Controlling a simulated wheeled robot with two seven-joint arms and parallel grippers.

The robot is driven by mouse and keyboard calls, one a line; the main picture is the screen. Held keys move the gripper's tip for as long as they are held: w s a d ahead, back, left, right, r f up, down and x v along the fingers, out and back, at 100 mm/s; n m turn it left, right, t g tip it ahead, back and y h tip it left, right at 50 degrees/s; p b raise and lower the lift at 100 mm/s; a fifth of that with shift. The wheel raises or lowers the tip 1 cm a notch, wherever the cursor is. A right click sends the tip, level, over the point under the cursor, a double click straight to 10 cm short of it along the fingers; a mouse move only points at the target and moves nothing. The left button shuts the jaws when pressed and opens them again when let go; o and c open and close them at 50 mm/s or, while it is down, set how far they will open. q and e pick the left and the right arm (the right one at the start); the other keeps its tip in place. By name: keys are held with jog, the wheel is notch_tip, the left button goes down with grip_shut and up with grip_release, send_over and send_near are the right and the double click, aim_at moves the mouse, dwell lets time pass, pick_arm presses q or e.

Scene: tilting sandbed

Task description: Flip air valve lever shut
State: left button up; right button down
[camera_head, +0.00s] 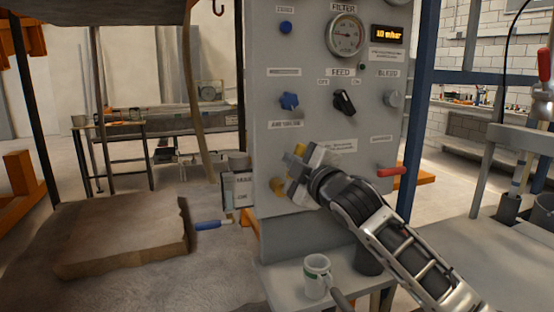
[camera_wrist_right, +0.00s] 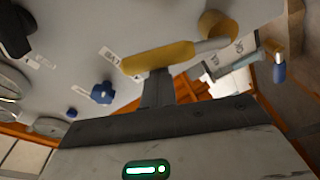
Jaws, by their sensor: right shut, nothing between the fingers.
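A yellow lever (camera_head: 299,150) is on the grey control panel (camera_head: 268,95), with its yellow round base (camera_head: 278,186) below. The arm partly covers it in the head view. In the right wrist view the yellow lever handle (camera_wrist_right: 158,57) lies across the picture, joined by a grey stem to the round yellow base (camera_wrist_right: 217,24). My right gripper (camera_head: 298,175) is shut and empty against or very near the lever. In the wrist view its fingertips (camera_wrist_right: 158,78) end at the handle's edge; I cannot tell if they touch. My left gripper is not in view.
A blue knob (camera_head: 289,101), black knob (camera_head: 344,102) and gauge (camera_head: 345,35) sit higher on the panel. A red lever (camera_head: 392,171) is right of my gripper. A blue-handled lever (camera_head: 208,224) projects left. A white mug (camera_head: 317,277) stands on the ledge below.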

pick_arm(q)
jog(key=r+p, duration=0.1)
jog(key=p, duration=0.2)
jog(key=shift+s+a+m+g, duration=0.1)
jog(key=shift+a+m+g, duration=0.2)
pick_arm(e)
jog(key=w+d+f+m+t+h, duration=0.1)
jog(key=d+f+m, duration=0.5)
jog(key=m, duration=0.9)
jog(key=shift+w+t+h, duration=0.4)
jog(key=shift+w, duration=0.1)
jog(key=shift+d+f, duration=0.1)
